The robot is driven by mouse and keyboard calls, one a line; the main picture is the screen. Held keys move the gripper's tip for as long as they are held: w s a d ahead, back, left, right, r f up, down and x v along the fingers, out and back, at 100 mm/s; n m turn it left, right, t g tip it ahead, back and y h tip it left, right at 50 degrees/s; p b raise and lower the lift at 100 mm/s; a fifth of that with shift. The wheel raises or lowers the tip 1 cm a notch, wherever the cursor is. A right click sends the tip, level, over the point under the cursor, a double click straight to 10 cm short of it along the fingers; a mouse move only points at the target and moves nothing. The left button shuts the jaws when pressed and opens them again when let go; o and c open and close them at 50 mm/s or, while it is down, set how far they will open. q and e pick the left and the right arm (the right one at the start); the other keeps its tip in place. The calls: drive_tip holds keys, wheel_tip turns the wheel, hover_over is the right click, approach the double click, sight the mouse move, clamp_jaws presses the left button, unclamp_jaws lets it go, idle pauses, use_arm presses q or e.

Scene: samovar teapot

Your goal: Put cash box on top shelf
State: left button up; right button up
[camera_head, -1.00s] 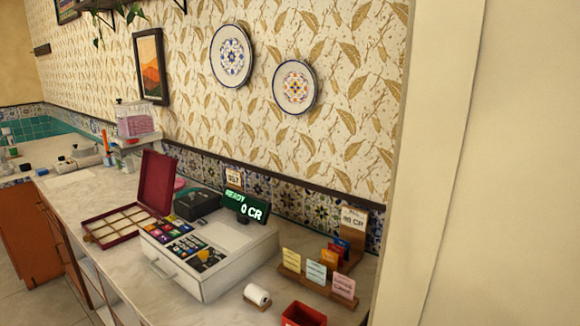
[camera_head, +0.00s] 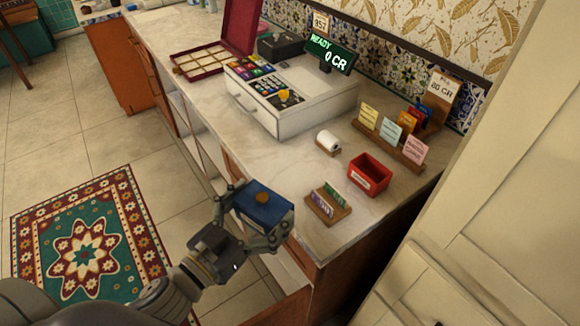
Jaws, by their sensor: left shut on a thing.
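A small blue box with an orange round mark on top, which looks like the cash box (camera_head: 264,203), is in my left gripper (camera_head: 258,215). The gripper's fingers are shut around the box's sides. They hold it in front of the counter's near edge, at the bottom centre of the head view. Pale open shelves (camera_head: 196,135) show under the counter's front; their inside is mostly hidden by the steep angle. My right gripper is not in view.
The marble counter (camera_head: 277,165) carries a white cash register (camera_head: 300,110), a red tray (camera_head: 370,175), a small card holder (camera_head: 328,205) and a paper roll (camera_head: 327,140). A cream cabinet (camera_head: 500,190) stands at right. A patterned rug (camera_head: 90,240) lies on the tiled floor.

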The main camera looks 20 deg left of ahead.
sight(262, 188)
use_arm(q)
drive_tip(key=shift+w+m+g+h, duration=0.5)
drive_tip(key=shift+w+m+h, duration=0.3)
drive_tip(key=shift+h, duration=0.4)
drive_tip(key=shift+w+a+r+m+g+h, duration=0.1)
drive_tip(key=shift+w+a+m+g+h, duration=0.65)
drive_tip(key=shift+w+m+h, duration=0.3)
drive_tip(key=shift+s, duration=0.1)
drive_tip(key=w, duration=0.5)
drive_tip(key=w+f+p, duration=0.1)
drive_tip(key=w, duration=0.4)
drive_tip(key=w+d, duration=0.1)
drive_tip(key=w, duration=0.4)
drive_tip(key=shift+w+f, duration=0.15)
drive_tip(key=f, duration=0.2)
drive_tip(key=shift+w+d+f+n, duration=0.1)
drive_tip(key=shift+w+f+n, duration=0.15)
drive_tip(key=shift+w+f, duration=0.1)
drive_tip(key=shift+f, duration=0.25)
